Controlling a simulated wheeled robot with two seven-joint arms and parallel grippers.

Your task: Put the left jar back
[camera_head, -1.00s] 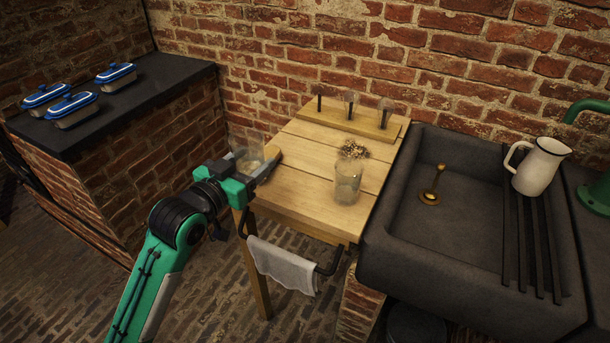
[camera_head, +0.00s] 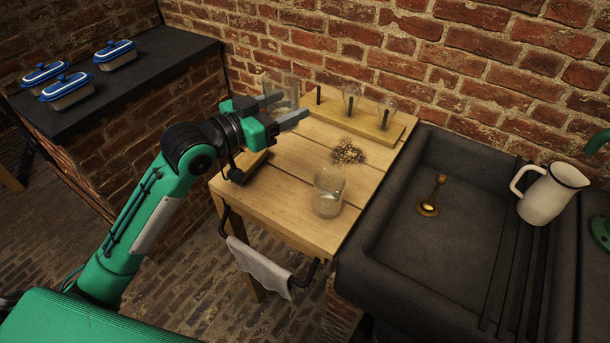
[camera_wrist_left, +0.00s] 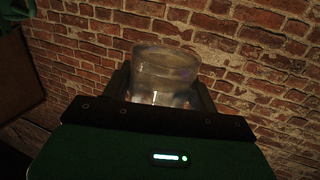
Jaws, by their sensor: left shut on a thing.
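My left gripper (camera_head: 282,109) is shut on a clear glass jar (camera_head: 280,88) near the back left of the wooden table (camera_head: 265,200). The jar also shows between the fingers in the left wrist view (camera_wrist_left: 165,75), with the brick wall behind it. Another clear jar (camera_head: 328,192) with something pale in its lower part stands on the table's front part. A wooden rack (camera_head: 370,126) with several dark upright pegs lies along the table's back edge. Clear glasses sit over the middle and right pegs; the left peg (camera_head: 318,95) looks bare. My right gripper is not in view.
A pile of small brown bits (camera_head: 347,153) lies mid-table. A dark sink (camera_head: 440,245) with a brass piece (camera_head: 431,197) is on the right, a white jug (camera_head: 550,192) beyond it. Blue-lidded dishes (camera_head: 115,55) stand on the left counter. A towel (camera_head: 260,268) hangs at the front.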

